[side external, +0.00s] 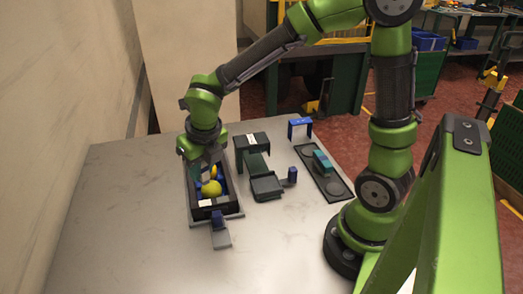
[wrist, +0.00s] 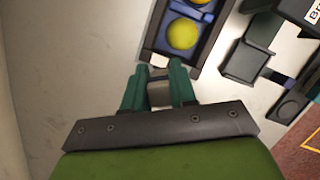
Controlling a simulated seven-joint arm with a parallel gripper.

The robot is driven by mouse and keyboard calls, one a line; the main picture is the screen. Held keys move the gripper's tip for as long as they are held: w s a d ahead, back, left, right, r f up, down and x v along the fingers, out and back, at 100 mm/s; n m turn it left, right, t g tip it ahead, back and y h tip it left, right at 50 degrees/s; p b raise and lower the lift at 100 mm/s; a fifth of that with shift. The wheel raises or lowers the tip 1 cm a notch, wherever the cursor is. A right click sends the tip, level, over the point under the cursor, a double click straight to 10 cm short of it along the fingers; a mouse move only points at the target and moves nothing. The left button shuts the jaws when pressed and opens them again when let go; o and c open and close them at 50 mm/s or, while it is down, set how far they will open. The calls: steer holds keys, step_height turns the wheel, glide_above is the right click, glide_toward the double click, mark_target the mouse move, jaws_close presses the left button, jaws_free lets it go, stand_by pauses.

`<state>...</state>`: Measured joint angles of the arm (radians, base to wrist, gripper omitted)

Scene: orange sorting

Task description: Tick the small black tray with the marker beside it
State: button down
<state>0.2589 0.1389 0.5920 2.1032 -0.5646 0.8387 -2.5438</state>
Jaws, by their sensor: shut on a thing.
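The small black tray (side external: 267,188) sits on the table to the right of the black crate; it also shows in the wrist view (wrist: 243,64). A small upright blue piece (side external: 292,175) stands just right of the tray and shows in the wrist view (wrist: 275,78); I cannot tell whether it is the marker or its stand. My gripper (wrist: 160,85) has green fingers shut on a grey piece (wrist: 160,94), mostly hidden, that I cannot identify. In the side view, my gripper (side external: 203,168) overlaps the crate, left of the tray, its fingertips unclear.
The black crate (side external: 230,207) holds yellow balls (side external: 211,188) and blue pieces. A blue piece (side external: 218,218) on a grey plate stands before it. A labelled black box (side external: 252,141) is behind the tray; a dark panel (side external: 337,188) is right. The front table is clear.

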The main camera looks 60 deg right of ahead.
mark_target(203, 183)
steer(key=shift+f, duration=2.85)
steer(key=shift+f, duration=0.65)
steer(key=shift+w+a, duration=0.55)
steer(key=shift+w, duration=0.05)
steer(key=shift+s+d+r, duration=0.15)
steer(key=shift+s+d, duration=0.25)
steer(key=shift+d, duration=0.05)
stand_by(0.8)
steer(key=shift+r, duration=0.1)
steer(key=shift+r, duration=3.45)
steer(key=shift+w, duration=0.1)
